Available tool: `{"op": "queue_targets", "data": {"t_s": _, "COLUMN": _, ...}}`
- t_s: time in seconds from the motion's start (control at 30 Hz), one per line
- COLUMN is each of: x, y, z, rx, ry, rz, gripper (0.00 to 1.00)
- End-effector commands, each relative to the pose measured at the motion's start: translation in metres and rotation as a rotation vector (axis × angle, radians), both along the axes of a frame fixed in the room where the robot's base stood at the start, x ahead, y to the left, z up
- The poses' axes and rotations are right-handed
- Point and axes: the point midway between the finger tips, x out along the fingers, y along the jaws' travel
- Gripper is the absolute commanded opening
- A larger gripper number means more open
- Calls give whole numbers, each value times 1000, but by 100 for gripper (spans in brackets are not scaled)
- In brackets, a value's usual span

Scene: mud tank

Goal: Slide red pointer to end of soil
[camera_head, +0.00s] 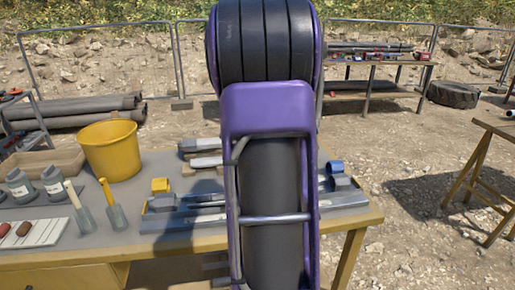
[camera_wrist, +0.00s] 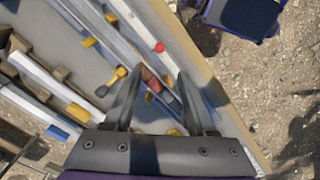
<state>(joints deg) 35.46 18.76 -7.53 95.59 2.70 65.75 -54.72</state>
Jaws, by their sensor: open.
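In the wrist view, my gripper (camera_wrist: 158,78) is open, its two dark fingers apart above long grey rails. A small round bright red piece (camera_wrist: 159,47), which may be the red pointer, sits on a rail just beyond the fingertips. A strip with a brown-red section (camera_wrist: 150,80) and a dark section (camera_wrist: 167,97), likely the soil, shows between the fingers. Nothing appears gripped; contact with the strip cannot be told. In the head view, my arm hides the gripper and the middle of the rails (camera_head: 183,222); no red pointer shows on them there.
The table (camera_head: 345,220) also holds a yellow bucket (camera_head: 110,148), trowels (camera_head: 117,212), bottles (camera_head: 54,182) and a white sample tray (camera_head: 37,232) at left. Yellow (camera_head: 160,185) and blue (camera_head: 335,167) pieces sit among the rails.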

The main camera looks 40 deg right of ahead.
Motion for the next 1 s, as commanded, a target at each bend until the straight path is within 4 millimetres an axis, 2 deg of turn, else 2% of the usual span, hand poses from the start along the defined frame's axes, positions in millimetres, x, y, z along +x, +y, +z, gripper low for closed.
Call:
{"op": "queue_targets", "data": {"t_s": 0.03, "x": 0, "y": 0, "z": 11, "rx": -3, "ry": -3, "rz": 0, "gripper": 57}}
{"op": "queue_targets", "data": {"t_s": 0.1, "x": 0, "y": 0, "z": 21, "rx": -2, "ry": -1, "rz": 0, "gripper": 57}}
{"op": "queue_targets", "data": {"t_s": 0.3, "x": 0, "y": 0, "z": 36, "rx": -1, "ry": 0, "rz": 0, "gripper": 57}}
{"op": "queue_targets", "data": {"t_s": 1.0, "x": 4, "y": 0, "z": 41, "rx": -20, "ry": -4, "rz": 10, "gripper": 57}}
